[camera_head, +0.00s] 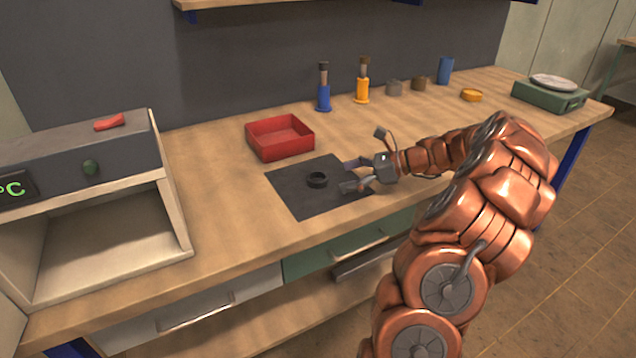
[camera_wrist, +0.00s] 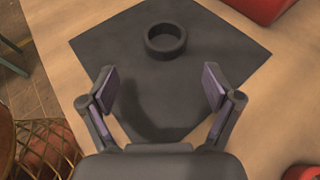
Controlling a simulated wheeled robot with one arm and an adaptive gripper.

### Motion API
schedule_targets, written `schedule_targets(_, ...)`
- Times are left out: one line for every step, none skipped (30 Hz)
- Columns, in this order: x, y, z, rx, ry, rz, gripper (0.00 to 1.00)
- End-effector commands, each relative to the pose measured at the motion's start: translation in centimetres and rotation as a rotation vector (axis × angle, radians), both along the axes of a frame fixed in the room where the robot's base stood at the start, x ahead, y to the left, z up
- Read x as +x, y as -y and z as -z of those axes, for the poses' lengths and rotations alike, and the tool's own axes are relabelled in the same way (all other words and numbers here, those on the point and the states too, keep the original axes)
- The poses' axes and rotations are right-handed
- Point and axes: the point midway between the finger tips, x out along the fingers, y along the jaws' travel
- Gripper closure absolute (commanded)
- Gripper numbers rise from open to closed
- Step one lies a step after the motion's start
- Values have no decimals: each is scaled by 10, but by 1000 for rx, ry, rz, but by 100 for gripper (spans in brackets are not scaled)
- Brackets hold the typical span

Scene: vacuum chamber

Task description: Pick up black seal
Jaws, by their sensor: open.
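The black seal (camera_head: 317,180) is a small dark ring lying flat on a dark square mat (camera_head: 296,202) on the wooden bench. In the wrist view the seal (camera_wrist: 165,44) lies on the upper middle of the mat (camera_wrist: 217,45), beyond my fingertips. My gripper (camera_head: 353,175) is over the right part of the mat, to the right of the seal and apart from it. In the wrist view my gripper (camera_wrist: 160,88) has its two fingers spread wide with nothing between them.
A red tray (camera_head: 280,152) stands just behind the mat. An open grey chamber (camera_head: 90,165) stands at the left. Blue (camera_head: 323,88) and orange (camera_head: 362,82) tools, small pots (camera_head: 395,88) and a green scale (camera_head: 548,95) stand along the back and right. The bench left of the mat is clear.

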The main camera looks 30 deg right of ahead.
Motion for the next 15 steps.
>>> schedule_targets(4, -5, 2, 0, 0, -3, 11)
schedule_targets(6, -7, 2, 0, 0, -4, 11)
schedule_targets(8, -10, 4, 0, 0, -4, 11)
schedule_targets(10, -11, 4, 0, 0, -4, 11)
schedule_targets(11, -13, 5, 0, 0, -4, 11)
schedule_targets(13, -14, 5, 0, 0, -4, 11)
schedule_targets(14, -15, 6, 0, 0, -5, 11)
schedule_targets(15, -16, 6, -1, -1, -5, 11)
schedule_targets(17, -18, 6, -1, 0, -6, 11)
schedule_targets(20, -20, 6, -2, -1, -7, 11)
schedule_targets(22, -22, 7, -2, -1, -7, 11)
schedule_targets(27, -24, 7, -1, 0, -7, 11)
schedule_targets(30, -27, 7, -3, 0, -6, 11)
schedule_targets(33, -29, 8, -2, -1, -6, 11)
schedule_targets(38, -32, 8, -2, 0, -5, 11)
